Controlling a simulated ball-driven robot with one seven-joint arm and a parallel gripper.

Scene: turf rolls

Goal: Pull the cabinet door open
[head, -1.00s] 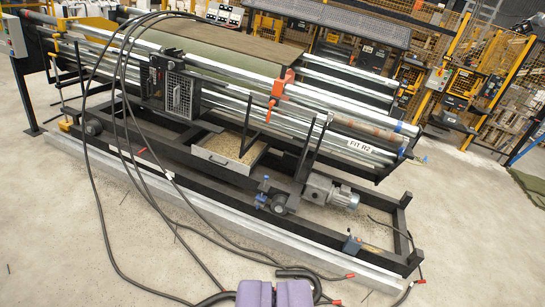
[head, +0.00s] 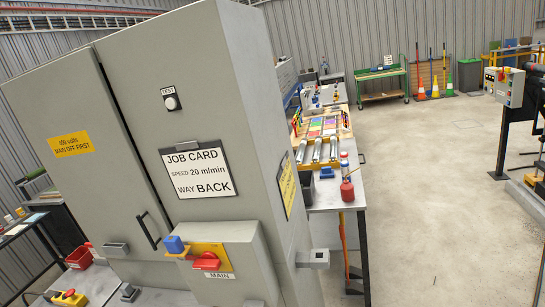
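The tall grey cabinet fills the left half of the head view. Its door (head: 85,185) bears a yellow "400 volts MAIN OFF FIRST" label (head: 72,145) and looks closed. A black bar handle (head: 148,231) sits low near the door's right edge. To the right of the handle, a grey box (head: 240,258) carries a red switch handle (head: 206,262) on a yellow plate, marked MAIN. A blue block-like piece (head: 173,244) sits beside that plate. My gripper is not in view.
A job card (head: 200,170) hangs on the cabinet front. A workbench (head: 335,194) with tubes and coloured swatches stands behind to the right. A low bench (head: 92,287) lies at the lower left. Open concrete floor (head: 430,190) spreads right.

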